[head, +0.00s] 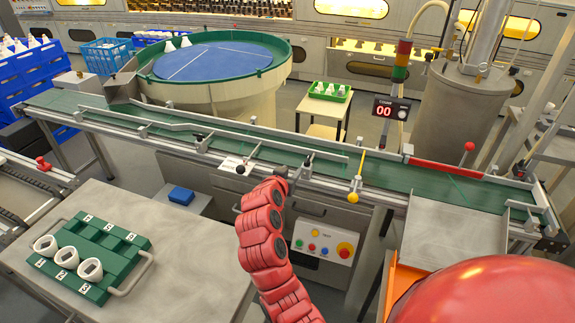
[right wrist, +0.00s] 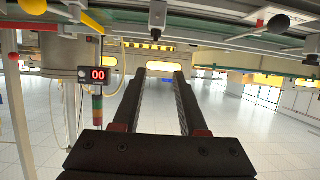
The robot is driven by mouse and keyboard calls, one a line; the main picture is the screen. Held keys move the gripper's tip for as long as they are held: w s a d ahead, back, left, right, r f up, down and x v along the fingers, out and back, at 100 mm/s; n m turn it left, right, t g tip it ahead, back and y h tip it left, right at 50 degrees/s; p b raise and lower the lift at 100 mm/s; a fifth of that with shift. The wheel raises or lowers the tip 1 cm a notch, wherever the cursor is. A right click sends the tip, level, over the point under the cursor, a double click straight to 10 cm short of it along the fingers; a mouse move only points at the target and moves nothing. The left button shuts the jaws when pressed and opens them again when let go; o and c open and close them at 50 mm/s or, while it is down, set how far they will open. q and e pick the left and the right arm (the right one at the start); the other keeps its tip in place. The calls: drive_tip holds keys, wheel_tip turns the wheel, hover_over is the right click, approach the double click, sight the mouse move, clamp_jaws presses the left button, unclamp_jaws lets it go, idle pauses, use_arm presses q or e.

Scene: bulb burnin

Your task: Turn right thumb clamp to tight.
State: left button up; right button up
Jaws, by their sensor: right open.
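Two small clamps with dark knobs sit on the near guide rail of the green conveyor. The right thumb clamp (head: 308,161) stands just right of and beyond my right gripper (head: 279,175), and the left one (head: 240,169) is beside a white label. In the right wrist view, a dark clamp (right wrist: 157,14) shows at the top, beyond the fingers. My right gripper (right wrist: 158,74) is open, with nothing between its fingers, and appears apart from the clamp. Whether the clamp is loose or tight cannot be read. My left gripper is out of view.
A yellow-knobbed lever (head: 355,196) and a red-knobbed lever (head: 469,147) stand along the conveyor (head: 330,172). A button panel (head: 324,242) is below the rail. A green fixture (head: 110,257) with white parts lies on the steel table (head: 185,270) at left.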

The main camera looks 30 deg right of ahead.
drive_tip(key=p, duration=0.1)
approach(307, 160)
drive_tip(key=shift+g, duration=0.3)
drive_tip(key=x, duration=0.9)
drive_tip(key=shift+w+a+r, duration=0.1)
drive_tip(key=shift+w+r, duration=0.1)
drive_tip(key=shift+w+d, duration=0.25)
drive_tip(key=shift+w+d+f, duration=0.35)
drive_tip(key=shift+d, duration=0.1)
clamp_jaws()
